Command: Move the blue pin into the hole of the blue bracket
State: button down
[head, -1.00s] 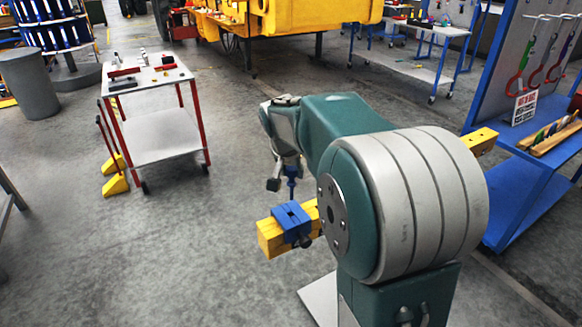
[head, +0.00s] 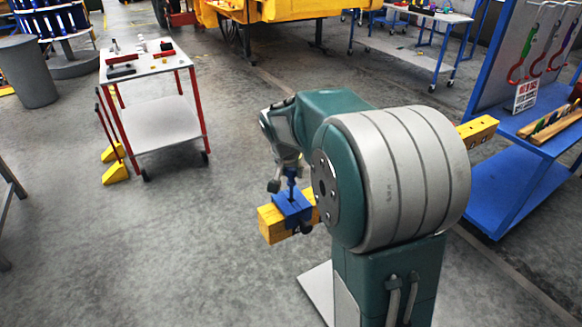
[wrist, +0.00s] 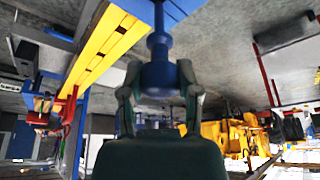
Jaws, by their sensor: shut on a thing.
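The blue bracket (head: 296,209) sits around a yellow beam (head: 270,224), with a dark knob at its side. It also shows at the top edge of the wrist view (wrist: 172,12). My gripper (wrist: 159,92) is shut on the thick part of the blue pin (wrist: 159,70). In the head view, the pin (head: 291,181) hangs upright below my gripper (head: 283,177), its lower end at the bracket's top face. I cannot tell whether its tip is inside the hole; the hole itself is hidden.
A white-topped cart (head: 148,66) with small parts stands on the left. A blue rack (head: 514,185) stands on the right. The beam runs behind my arm and shows again at right (head: 478,131). The floor between cart and beam is clear.

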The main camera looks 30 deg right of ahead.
aim_at(290, 184)
jog(key=shift+f, duration=2.8)
jog(key=shift+c, duration=1.2)
grip_release()
jog(key=v, duration=1.2)
jog(key=shift+w, duration=0.1)
